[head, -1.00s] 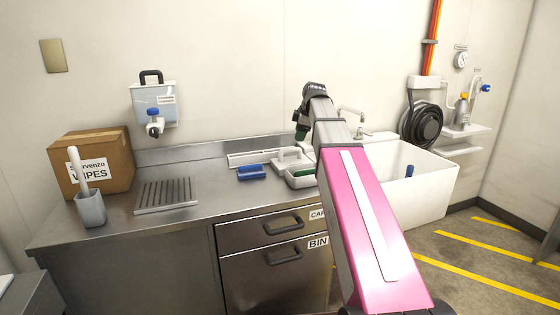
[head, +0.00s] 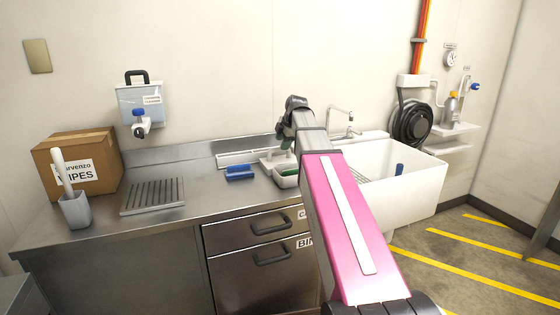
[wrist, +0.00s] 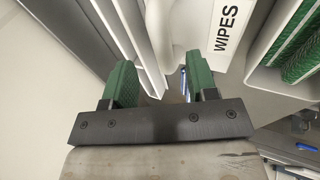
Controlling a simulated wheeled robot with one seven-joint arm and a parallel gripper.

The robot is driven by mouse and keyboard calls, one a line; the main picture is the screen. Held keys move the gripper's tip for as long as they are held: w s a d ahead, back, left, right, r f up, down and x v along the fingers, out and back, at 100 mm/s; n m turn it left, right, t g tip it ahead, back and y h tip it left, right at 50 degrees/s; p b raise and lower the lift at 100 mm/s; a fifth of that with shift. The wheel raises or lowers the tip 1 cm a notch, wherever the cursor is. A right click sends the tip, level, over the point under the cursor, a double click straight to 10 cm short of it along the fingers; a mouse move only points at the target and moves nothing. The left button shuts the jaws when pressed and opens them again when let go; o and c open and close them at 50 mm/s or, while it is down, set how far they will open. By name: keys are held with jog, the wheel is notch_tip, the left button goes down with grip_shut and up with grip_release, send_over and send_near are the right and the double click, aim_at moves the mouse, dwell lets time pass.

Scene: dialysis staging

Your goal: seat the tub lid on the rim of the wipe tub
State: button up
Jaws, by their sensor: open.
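The white tub lid (head: 270,161) with a raised handle lies on the steel counter, partly hidden by my gripper; its WIPES label (wrist: 228,27) shows in the wrist view. The open wipe tub (head: 287,181), a white box with green inside, stands just in front of the lid; its green contents (wrist: 303,48) show at the right of the wrist view. My gripper (wrist: 160,65) is open and empty above the lid. Its green-padded fingers point towards the lid's white handle (wrist: 168,32). I cannot tell whether they touch it.
A blue block (head: 240,173) sits left of the tub. A white rack (head: 236,158) lies along the back wall. A sink (head: 410,190) with a tap is at right. A drain grille (head: 153,196), grey brush holder (head: 75,210) and cardboard box (head: 100,160) are at left.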

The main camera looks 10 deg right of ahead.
aim_at(281, 158)
jog(key=shift+x, duration=2.55)
jog(key=shift+s+a, duration=0.1)
jog(key=shift+s, duration=0.1)
grip_shut()
